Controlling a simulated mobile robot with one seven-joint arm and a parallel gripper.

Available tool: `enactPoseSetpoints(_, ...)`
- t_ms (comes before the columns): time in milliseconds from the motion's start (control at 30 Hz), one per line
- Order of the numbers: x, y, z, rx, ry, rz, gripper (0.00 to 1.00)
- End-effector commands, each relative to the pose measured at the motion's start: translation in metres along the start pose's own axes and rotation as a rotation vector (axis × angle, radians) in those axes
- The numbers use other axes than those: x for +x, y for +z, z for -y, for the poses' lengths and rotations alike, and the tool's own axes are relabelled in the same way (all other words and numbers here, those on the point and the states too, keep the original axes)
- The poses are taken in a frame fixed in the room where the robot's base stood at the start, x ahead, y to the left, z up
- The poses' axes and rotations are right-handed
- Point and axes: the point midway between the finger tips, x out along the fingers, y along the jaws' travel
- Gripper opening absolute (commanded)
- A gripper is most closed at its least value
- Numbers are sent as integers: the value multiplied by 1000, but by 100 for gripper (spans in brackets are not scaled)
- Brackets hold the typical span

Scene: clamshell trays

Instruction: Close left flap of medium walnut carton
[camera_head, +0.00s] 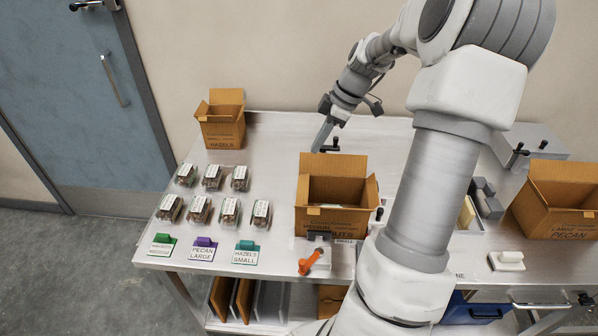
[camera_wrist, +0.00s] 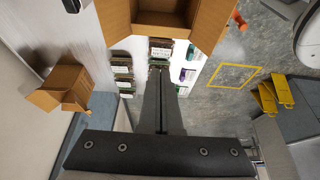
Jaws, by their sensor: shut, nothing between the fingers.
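The medium walnut carton (camera_head: 333,223) stands open at the middle of the table, its printed label partly covered. Its left flap (camera_head: 303,190) stands up, leaning slightly outward. The back flap (camera_head: 338,165) stands upright and the right flap (camera_head: 372,190) leans outward. In the wrist view the carton (camera_wrist: 162,18) is at the top edge, cut off, with flaps spread to its sides. My gripper (camera_head: 317,148) is shut and empty, pointing down above the table behind the carton's left side, apart from the flap. Its closed fingers (camera_wrist: 158,70) show in the wrist view.
Several clamshell trays (camera_head: 198,209) stand left of the carton, with label cards in front. A hazels carton (camera_head: 222,128) is at back left, and a pecan carton (camera_head: 552,222) at far right. An orange-handled tool (camera_head: 311,261) lies in front. My arm hides the table right of the carton.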

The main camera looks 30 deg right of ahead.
Motion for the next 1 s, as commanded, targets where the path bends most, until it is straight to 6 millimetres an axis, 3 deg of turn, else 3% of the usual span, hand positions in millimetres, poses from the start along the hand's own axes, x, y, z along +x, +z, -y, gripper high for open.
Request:
enactPoseSetpoints(167,16,0,0,4,-2,0,0)
enactPoseSetpoints(600,104,4,1,4,-4,0,0)
enactPoseSetpoints(800,121,23,1,4,-2,0,0)
enactPoseSetpoints(1000,127,28,0,1,0,1,0)
